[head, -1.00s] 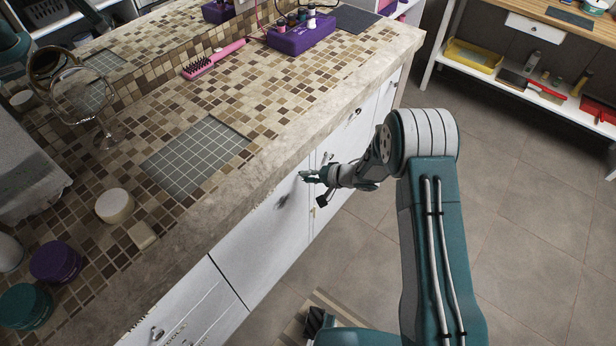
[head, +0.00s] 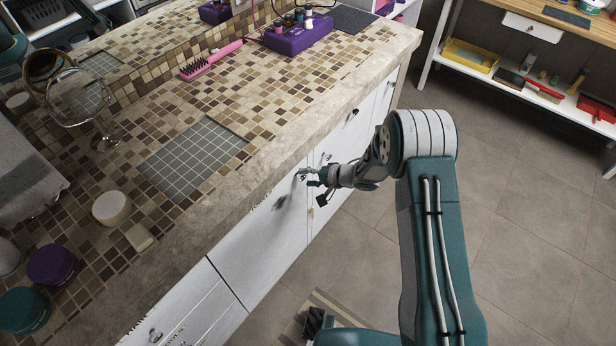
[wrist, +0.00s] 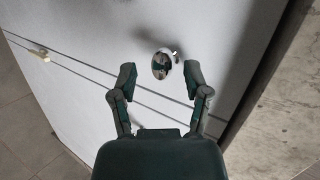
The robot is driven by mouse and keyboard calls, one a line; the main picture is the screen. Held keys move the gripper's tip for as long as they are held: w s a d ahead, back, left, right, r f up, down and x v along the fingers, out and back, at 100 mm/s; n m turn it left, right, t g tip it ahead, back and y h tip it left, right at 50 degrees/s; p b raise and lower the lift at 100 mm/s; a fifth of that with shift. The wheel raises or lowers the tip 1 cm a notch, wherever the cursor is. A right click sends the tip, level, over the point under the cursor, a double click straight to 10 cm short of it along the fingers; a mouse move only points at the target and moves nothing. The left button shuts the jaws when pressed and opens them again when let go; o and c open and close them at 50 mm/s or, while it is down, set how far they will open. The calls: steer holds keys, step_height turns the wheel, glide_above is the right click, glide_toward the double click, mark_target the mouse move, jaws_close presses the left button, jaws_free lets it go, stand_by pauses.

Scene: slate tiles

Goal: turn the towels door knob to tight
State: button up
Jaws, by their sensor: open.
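A round shiny knob (wrist: 161,65) with a small lever-like piece at its side stands on a white cabinet door (wrist: 95,35) in the wrist view. My gripper (wrist: 160,74) is open, with one finger on each side of the knob and visible space between them and it. The fingertips look close to the knob; I cannot tell if either touches. In the head view my gripper (head: 308,178) is at the white cabinet front below the counter edge, and the knob is not clearly seen. No towels label or tight mark is readable.
The stone-edged tiled counter (head: 225,205) overhangs the cabinet front close to my gripper. A small brass fitting (wrist: 40,55) sits by the door gap. A pink brush (head: 210,60) and purple box (head: 300,37) lie on the counter. The floor (head: 520,200) to the right is clear.

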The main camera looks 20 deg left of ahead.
steer(key=v, duration=1.2)
steer(key=shift+a, duration=0.1)
